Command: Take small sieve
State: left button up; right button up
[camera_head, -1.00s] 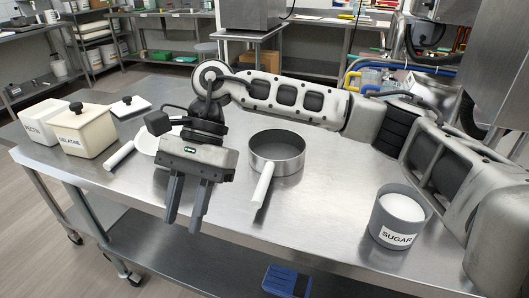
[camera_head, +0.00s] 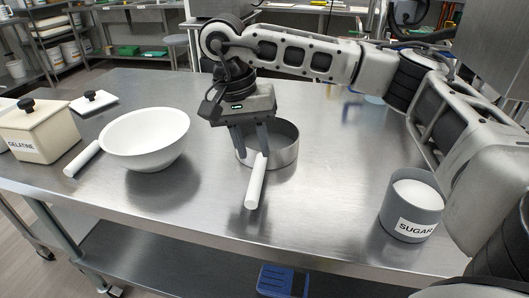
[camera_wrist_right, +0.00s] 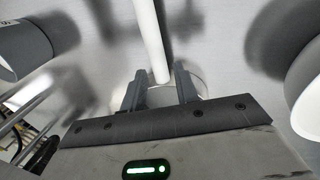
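The small sieve appears to be the round metal vessel (camera_head: 285,152) with a white rod handle (camera_head: 256,183) pointing to the table's front edge; I cannot make out a mesh. My right gripper (camera_head: 251,150) is over the near rim, fingers pointing down and apart. In the right wrist view the handle (camera_wrist_right: 150,35) runs down to the gap between the two open fingers (camera_wrist_right: 160,90). The fingers do not visibly grip it. Part of the sieve's rim is hidden behind the gripper. My left gripper is not in view.
A white bowl (camera_head: 146,139) stands left of the sieve, beside another white rod (camera_head: 82,159). A gelatine box (camera_head: 42,136) and a loose lid (camera_head: 93,101) are further left. A sugar container (camera_head: 410,208) stands at the right. The front middle of the table (camera_head: 320,215) is clear.

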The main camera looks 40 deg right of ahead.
aim_at(258, 164)
jog(key=shift+s+d+f+p, duration=0.1)
jog(key=shift+s+f, duration=0.1)
jog(key=shift+f, duration=0.75)
jog(key=shift+s+d+f+p, duration=0.15)
jog(key=shift+s+f, duration=0.1)
jog(key=shift+f, duration=0.7)
jog(key=shift+s+d+f+p, duration=0.1)
jog(key=shift+s+f, duration=0.1)
jog(key=shift+f, duration=0.75)
grip_shut()
